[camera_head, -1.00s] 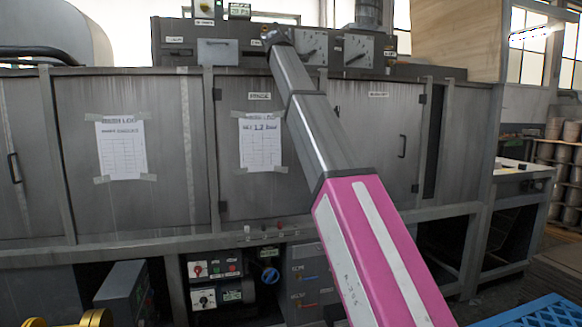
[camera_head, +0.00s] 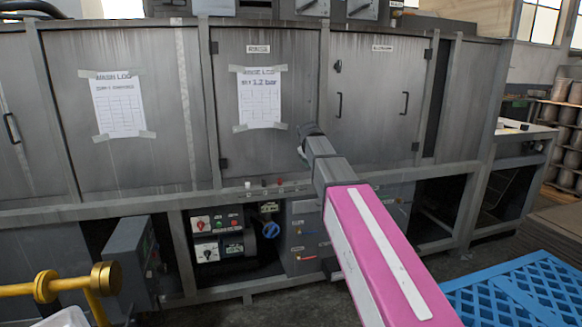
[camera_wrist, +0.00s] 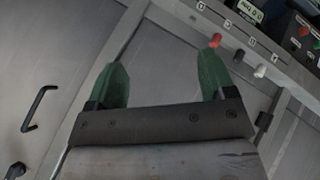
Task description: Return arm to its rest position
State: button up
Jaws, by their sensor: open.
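My arm, pink with a grey forearm, reaches up from the lower right of the head view toward the grey machine (camera_head: 270,180). Its dark end (camera_head: 308,132) is in front of the machine's door panels, and the fingers cannot be made out there. In the wrist view my gripper (camera_wrist: 165,85) shows two green fingers set wide apart on a dark bar. It is open, with nothing between the fingers. Behind them is a plain grey metal panel.
A blue plastic pallet (camera_head: 520,290) lies at the lower right. A yellow bar with a round end (camera_head: 104,279) is at the lower left. A control box (camera_head: 130,262) juts out below the machine. Shelves with stacked cylinders (camera_head: 567,130) stand at the far right.

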jog(key=s+d+f+m+g, duration=0.25)
jog(key=s+f, duration=0.45)
jog(key=f, duration=0.4)
jog(key=s+d+f+m+g, duration=0.2)
jog(key=s+d+f, duration=0.2)
jog(key=s+f, duration=0.5)
jog(key=s+d+f+m+g+y, duration=0.1)
jog(key=s+d+f+m+g, duration=0.1)
jog(key=s+f, duration=0.6)
jog(key=s+d+f+m+g, duration=0.1)
jog(key=s+f+m, duration=0.1)
jog(key=s+f, duration=0.7)
jog(key=shift+d+g+y, duration=0.35)
jog(key=shift+y, duration=0.05)
